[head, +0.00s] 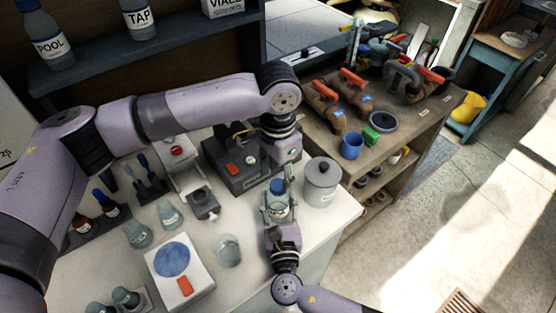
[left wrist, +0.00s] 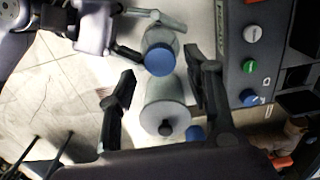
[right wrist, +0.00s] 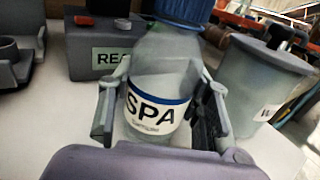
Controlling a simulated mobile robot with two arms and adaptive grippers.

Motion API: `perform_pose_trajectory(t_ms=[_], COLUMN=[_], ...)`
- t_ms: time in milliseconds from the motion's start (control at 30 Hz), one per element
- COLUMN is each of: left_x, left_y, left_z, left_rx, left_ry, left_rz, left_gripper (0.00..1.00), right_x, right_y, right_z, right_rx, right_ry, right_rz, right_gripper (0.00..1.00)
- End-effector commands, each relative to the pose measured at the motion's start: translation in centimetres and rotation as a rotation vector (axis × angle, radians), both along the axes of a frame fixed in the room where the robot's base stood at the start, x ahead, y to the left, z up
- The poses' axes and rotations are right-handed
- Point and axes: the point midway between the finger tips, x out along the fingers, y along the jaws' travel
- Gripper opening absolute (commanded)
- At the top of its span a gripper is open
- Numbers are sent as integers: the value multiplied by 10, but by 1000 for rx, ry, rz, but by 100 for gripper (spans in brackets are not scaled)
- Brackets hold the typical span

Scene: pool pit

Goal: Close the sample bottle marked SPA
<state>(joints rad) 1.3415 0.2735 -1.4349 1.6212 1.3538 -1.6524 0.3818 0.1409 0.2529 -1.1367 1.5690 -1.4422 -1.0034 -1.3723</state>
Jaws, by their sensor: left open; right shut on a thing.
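The SPA sample bottle (right wrist: 158,100) stands upright between the fingers of my right gripper (right wrist: 160,118), which is shut on it. Its label faces the right wrist camera. A blue cap (right wrist: 185,12) sits on the bottle's mouth; I cannot tell how tight it is. In the head view the bottle (head: 278,207) and cap (head: 277,186) are near the bench's right side. My left gripper (head: 289,172) is above and close to the cap. In the left wrist view its fingers (left wrist: 160,82) are open and empty, with the cap (left wrist: 159,60) just beyond them.
A lidded grey canister (head: 321,184) stands close right of the bottle. A dark box with a red switch (head: 237,160) is behind. Glass beakers (head: 228,250) and a white device with a blue disc (head: 173,258) are to the left. The bench edge is near on the right.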

Motion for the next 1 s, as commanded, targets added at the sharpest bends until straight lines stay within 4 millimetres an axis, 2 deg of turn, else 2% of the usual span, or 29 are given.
perform_pose_trajectory(t_ms=[100, 233, 600, 1000], left_x=[0, 0, 0, 0], left_y=[0, 0, 0, 0], left_z=[-17, -27, -31, -31], left_rx=[0, 0, -1, -1], left_ry=[1, 0, -1, -1], left_rz=[1, 0, -1, -1], left_gripper=[46, 46, 46, 19], right_x=[0, 0, 0, 0], right_y=[0, 0, 0, 0], right_z=[0, 0, 0, 0], right_rx=[0, 0, 0, 0], right_ry=[1, 1, 1, 1], right_rz=[0, 0, 0, 0], right_gripper=[0, 0, 0, 0])
